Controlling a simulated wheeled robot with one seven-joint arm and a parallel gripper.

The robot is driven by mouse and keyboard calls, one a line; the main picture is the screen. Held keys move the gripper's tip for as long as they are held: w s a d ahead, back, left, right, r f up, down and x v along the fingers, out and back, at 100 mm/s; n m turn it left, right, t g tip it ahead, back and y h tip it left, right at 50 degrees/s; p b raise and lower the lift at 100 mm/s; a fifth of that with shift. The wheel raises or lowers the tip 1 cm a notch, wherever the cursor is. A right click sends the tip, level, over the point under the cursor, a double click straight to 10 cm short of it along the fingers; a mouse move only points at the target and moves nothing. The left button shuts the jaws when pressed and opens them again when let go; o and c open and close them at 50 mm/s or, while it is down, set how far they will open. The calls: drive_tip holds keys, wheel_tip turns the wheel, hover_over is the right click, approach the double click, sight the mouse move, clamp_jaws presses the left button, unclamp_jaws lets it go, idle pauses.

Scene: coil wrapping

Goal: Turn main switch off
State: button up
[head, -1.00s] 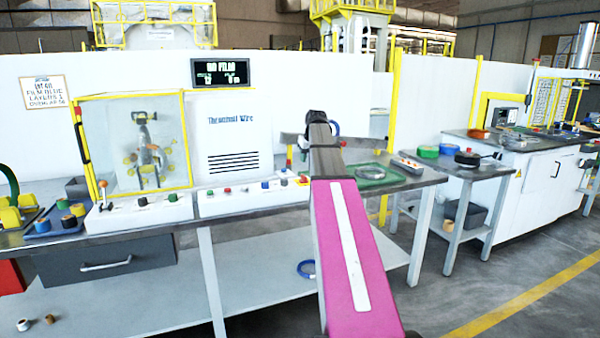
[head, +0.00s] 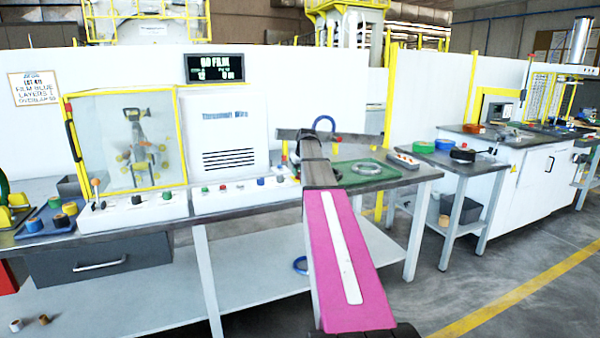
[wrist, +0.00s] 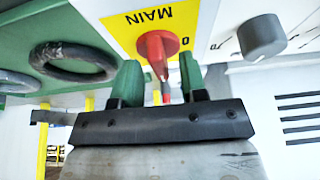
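The main switch is a red rotary knob (wrist: 157,50) on a yellow plate (wrist: 125,32) marked MAIN, at the top middle of the wrist view. A "0" mark shows at the plate's right side. My gripper (wrist: 158,84) is open, with its two green fingertips apart below the knob in the picture, one to each side of it. Nothing is between the fingers, and I cannot tell whether either touches the knob. In the head view my dark gripper body (head: 308,134) is at the right end of the white control panel (head: 240,196), and the knob cannot be made out there.
A grey knob (wrist: 262,36) sits close to the right of the switch. A dark ring (wrist: 72,62) lies on the green mat (head: 385,174) on the other side. The glass-fronted wrapping machine (head: 130,150) stands left. Open floor (head: 520,270) lies at right.

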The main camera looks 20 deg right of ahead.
drive_tip(key=shift+f, duration=0.15)
drive_tip(key=shift+c, duration=0.3)
clamp_jaws()
drive_tip(key=shift+n, duration=0.4)
drive_tip(key=n, duration=0.1)
drive_tip(key=n+y, duration=0.1)
drive_tip(key=n, duration=0.1)
drive_tip(key=shift+w+d+n+g+y, duration=0.1)
drive_tip(key=shift+n+g+y, duration=0.2)
drive_tip(key=n, duration=0.2)
drive_tip(key=n+g+y, duration=0.1)
drive_tip(key=n, duration=0.1)
drive_tip(key=shift+w+n+y, duration=0.1)
drive_tip(key=shift+n+y, duration=0.2)
drive_tip(key=n+g+y, duration=0.1)
drive_tip(key=n, duration=0.3)
drive_tip(key=shift+d+n, duration=0.1)
drive_tip(key=shift+n, duration=0.2)
drive_tip(key=n+g, duration=0.2)
drive_tip(key=n, duration=0.2)
drive_tip(key=shift+n, duration=0.3)
